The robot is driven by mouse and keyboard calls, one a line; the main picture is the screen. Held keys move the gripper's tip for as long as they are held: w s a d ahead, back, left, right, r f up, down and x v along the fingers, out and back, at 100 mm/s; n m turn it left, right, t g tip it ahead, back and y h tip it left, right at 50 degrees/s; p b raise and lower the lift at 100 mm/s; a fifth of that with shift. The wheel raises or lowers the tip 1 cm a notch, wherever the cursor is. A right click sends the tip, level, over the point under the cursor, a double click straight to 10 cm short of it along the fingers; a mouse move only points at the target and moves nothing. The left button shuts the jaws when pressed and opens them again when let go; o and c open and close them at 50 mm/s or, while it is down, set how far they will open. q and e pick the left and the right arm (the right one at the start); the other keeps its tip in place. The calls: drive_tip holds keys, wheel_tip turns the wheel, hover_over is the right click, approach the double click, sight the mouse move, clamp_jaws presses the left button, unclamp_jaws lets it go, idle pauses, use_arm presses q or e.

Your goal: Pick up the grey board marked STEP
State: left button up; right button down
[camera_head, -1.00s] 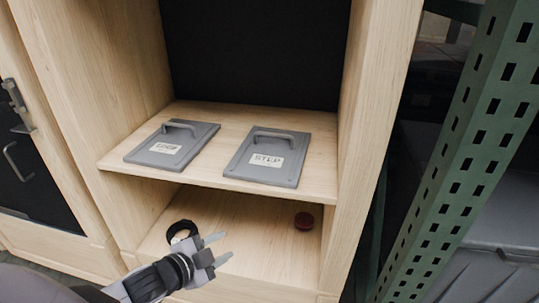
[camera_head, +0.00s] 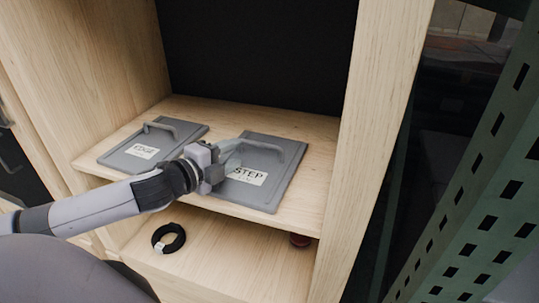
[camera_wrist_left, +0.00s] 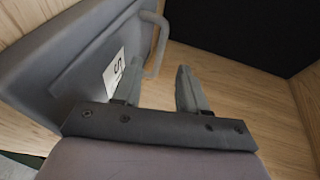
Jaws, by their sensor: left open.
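The grey board marked STEP (camera_head: 268,188) lies flat on the upper shelf, with a raised handle (camera_head: 275,149) at its far side and a white label (camera_head: 246,175). My left gripper (camera_head: 229,155) is over the board's left part, close to the handle's left end, and hides some of the board. In the left wrist view the gripper (camera_wrist_left: 158,85) is open and empty; the handle (camera_wrist_left: 158,45) stands just beyond the fingers, not between them. The board (camera_wrist_left: 75,70) fills the left there, its label partly hidden by a finger. My right gripper does not show.
A second grey board marked EDGE (camera_head: 130,152) lies to the left on the same shelf (camera_head: 310,165). A black ring-shaped roll (camera_head: 168,238) and a dark red round thing (camera_head: 300,240) are on the lower shelf. Wooden side walls and a green perforated post (camera_head: 490,190) bound the right.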

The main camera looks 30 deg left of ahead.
sight(255, 144)
use_arm(q)
drive_tip(key=shift+w, duration=0.65)
drive_tip(key=shift+p+x, duration=0.55)
drive_tip(key=shift+x, duration=2.45)
drive_tip(key=shift+d, duration=0.15)
clamp_jaws()
